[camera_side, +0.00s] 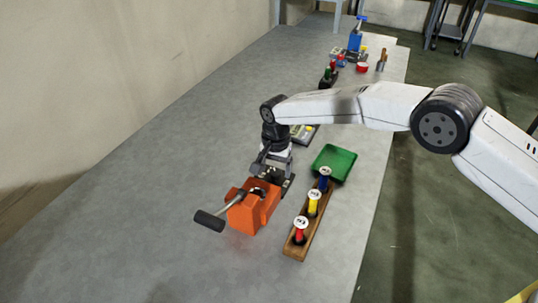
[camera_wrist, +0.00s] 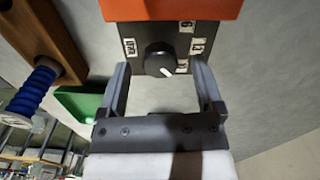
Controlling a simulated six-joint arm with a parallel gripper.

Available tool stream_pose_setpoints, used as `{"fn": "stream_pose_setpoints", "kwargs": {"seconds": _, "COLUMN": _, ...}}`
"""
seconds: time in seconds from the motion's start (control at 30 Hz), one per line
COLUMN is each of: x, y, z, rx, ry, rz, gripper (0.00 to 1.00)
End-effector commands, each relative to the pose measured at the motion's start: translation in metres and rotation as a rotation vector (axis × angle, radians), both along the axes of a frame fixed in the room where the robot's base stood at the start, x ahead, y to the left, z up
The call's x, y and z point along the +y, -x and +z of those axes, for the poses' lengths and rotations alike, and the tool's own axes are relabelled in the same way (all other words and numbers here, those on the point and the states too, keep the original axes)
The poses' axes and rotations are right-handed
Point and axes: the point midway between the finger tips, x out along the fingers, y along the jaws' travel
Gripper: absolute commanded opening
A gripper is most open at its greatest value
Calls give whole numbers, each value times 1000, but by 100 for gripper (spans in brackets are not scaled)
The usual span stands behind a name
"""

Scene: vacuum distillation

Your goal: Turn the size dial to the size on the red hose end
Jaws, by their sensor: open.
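An orange crimping tool (camera_side: 253,210) with a dark-handled lever stands on the grey table; its orange edge (camera_wrist: 172,9) tops the wrist view. On its dark face is a black round dial (camera_wrist: 160,60), its white mark pointing lower right in the picture. White size labels (camera_wrist: 199,46) surround the dial, turned and too small to read surely. My gripper (camera_wrist: 162,80) is open, its fingers on either side of and just below the dial, with no grip on it. The red hose end (camera_side: 300,232) stands in a wooden rack (camera_side: 294,250); its white tag is unreadable.
A yellow hose end (camera_side: 313,205) and a blue hose end (camera_side: 325,182) share the rack, right of the tool. A green tray (camera_side: 334,163) lies behind them. Small tools and a blue device (camera_side: 355,40) stand farther back. The table's left side is clear.

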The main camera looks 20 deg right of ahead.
Motion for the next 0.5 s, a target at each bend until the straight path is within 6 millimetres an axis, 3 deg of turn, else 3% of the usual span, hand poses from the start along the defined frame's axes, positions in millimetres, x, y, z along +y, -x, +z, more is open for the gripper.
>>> {"fn": "stream_pose_setpoints", "kwargs": {"seconds": 0.5, "x": 0, "y": 0, "z": 61, "rx": -1, "ry": 0, "rz": 0, "gripper": 84}}
